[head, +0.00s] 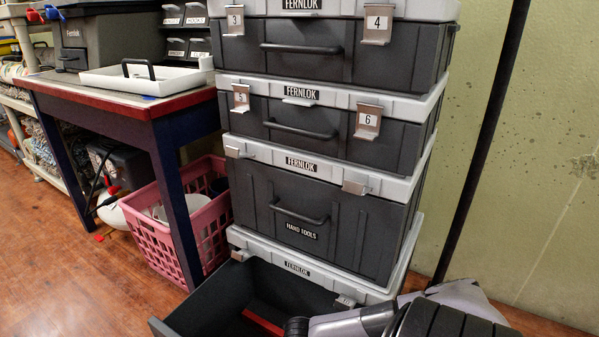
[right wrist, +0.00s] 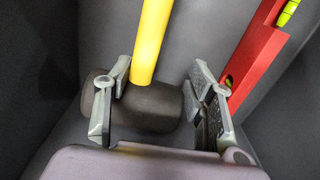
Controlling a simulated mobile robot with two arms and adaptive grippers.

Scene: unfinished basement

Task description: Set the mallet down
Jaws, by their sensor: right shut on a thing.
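In the right wrist view, the mallet has a yellow handle (right wrist: 151,42) running up and a dark block head (right wrist: 150,112) below. My right gripper (right wrist: 160,105) has a finger on each side of the mallet and is shut on it. The mallet is inside the grey open drawer, which also shows in the head view as the pulled-out bottom drawer (head: 205,297) of the case stack. I cannot tell whether the head touches the drawer floor. In the head view my right arm reaches in from the bottom right and its fingertips are hidden. My left gripper is out of view.
A red level (right wrist: 252,62) lies in the drawer right of the mallet; its red edge shows in the head view (head: 262,322). The stacked cases (head: 320,220) rise behind the drawer. A pink basket (head: 160,240) stands under the workbench (head: 150,108). A dark pole (head: 485,130) stands at the right.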

